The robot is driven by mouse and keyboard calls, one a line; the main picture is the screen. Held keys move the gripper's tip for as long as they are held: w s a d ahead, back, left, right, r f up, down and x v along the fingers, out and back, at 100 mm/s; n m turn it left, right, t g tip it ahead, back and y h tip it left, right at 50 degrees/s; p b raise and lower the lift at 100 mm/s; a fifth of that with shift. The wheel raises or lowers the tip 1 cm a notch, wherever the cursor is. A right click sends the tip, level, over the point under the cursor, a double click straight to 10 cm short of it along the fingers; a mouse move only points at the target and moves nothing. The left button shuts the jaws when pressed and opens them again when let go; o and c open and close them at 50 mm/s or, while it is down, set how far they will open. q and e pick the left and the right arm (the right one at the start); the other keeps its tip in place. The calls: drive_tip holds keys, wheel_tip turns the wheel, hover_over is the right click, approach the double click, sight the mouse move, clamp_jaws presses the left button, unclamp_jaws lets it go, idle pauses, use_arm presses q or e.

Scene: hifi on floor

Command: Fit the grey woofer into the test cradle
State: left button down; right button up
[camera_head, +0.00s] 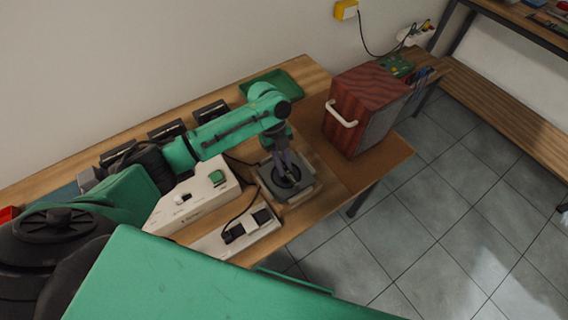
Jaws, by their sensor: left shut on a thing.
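The test cradle (296,192) is a dark grey square block on a pale board, right of the middle of the bench. The grey woofer (285,180) is a dark round piece within the cradle's outline. My left gripper (287,175) points down over the cradle with its fingers shut on the woofer. The fingers hide part of it, and I cannot tell whether it is fully seated. My right gripper is not in view.
A wood-grain speaker box (358,100) with a white handle stands right of the cradle. White instruments (238,232) with cables lie left and in front. A green tray (268,84) and several black boxes line the wall. The tiled floor at right is clear.

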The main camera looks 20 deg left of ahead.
use_arm(q)
drive_tip(key=shift+r, duration=0.1)
drive_tip(key=c, duration=0.7)
unclamp_jaws()
drive_tip(key=shift+s, duration=0.1)
drive_tip(key=b+v, duration=0.2)
drive_tip(key=v, duration=1.2)
drive_tip(key=shift+r+b, duration=0.25)
drive_tip(key=shift+b, duration=0.15)
wheel_tip(320, 180, up, 8)
drive_tip(key=p, duration=0.8)
drive_tip(key=shift+p, duration=0.35)
